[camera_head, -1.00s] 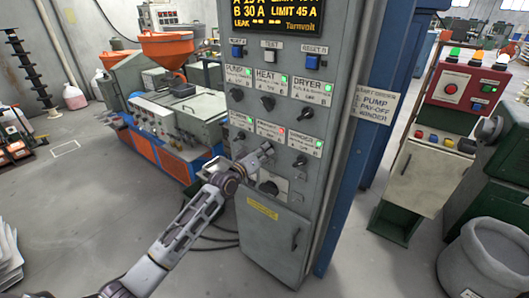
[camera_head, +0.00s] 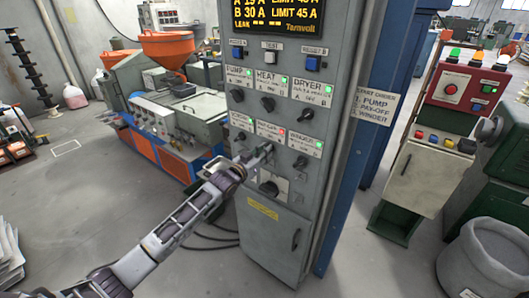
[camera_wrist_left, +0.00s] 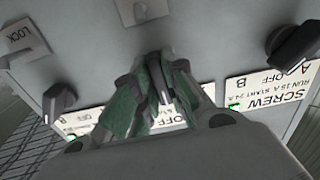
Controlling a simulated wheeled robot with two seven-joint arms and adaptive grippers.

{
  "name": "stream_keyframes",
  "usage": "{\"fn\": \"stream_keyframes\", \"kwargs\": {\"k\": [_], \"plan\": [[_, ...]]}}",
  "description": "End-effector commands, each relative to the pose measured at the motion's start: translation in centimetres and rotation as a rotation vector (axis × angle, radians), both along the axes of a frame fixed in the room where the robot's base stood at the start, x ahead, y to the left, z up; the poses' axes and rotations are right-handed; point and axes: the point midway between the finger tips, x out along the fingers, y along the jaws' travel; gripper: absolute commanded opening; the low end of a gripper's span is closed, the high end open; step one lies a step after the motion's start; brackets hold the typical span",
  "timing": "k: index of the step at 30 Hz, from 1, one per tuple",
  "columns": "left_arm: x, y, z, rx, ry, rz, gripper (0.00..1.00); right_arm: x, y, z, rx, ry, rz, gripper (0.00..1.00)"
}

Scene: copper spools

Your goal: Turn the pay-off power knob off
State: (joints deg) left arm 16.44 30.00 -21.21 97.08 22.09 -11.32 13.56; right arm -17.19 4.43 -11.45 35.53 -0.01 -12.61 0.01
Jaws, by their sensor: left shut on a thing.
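The grey control cabinet (camera_head: 255,223) stands in the middle of the head view, with rows of black knobs under white labels. In the left wrist view, the two green-padded fingers are closed on the sides of the dark pay-off knob (camera_wrist_left: 158,84). The fingers partly cover the knob and its label, so its exact pointing direction is hard to read. My right gripper is not in view.
Neighbouring knobs sit close by, at left (camera_head: 240,137) and right (camera_head: 299,163), with green lamps. A red-topped panel (camera_head: 465,88) stands at right, an orange-hopper machine (camera_head: 168,45) at left.

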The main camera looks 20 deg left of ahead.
Motion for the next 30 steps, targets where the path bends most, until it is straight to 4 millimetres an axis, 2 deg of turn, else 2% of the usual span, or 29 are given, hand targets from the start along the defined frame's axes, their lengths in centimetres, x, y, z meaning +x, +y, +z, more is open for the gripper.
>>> {"fn": "stream_keyframes", "kwargs": {"k": [15, 16, 20, 30], "plan": [[0.02, 0.07, 0.02, 0.031, -0.011, 0.001, 0.0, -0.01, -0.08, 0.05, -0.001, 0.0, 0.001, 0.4], [0.02, 0.07, 0.02, 0.031, -0.011, 0.001, 0.16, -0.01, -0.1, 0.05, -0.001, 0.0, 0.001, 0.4], [0.02, 0.06, 0.02, 0.03, -0.011, 0.001, 0.33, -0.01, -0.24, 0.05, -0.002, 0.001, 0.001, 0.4], [-0.01, 0.04, -0.01, 0.03, -0.011, 0.0, 0.35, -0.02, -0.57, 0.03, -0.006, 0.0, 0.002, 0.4]]}}
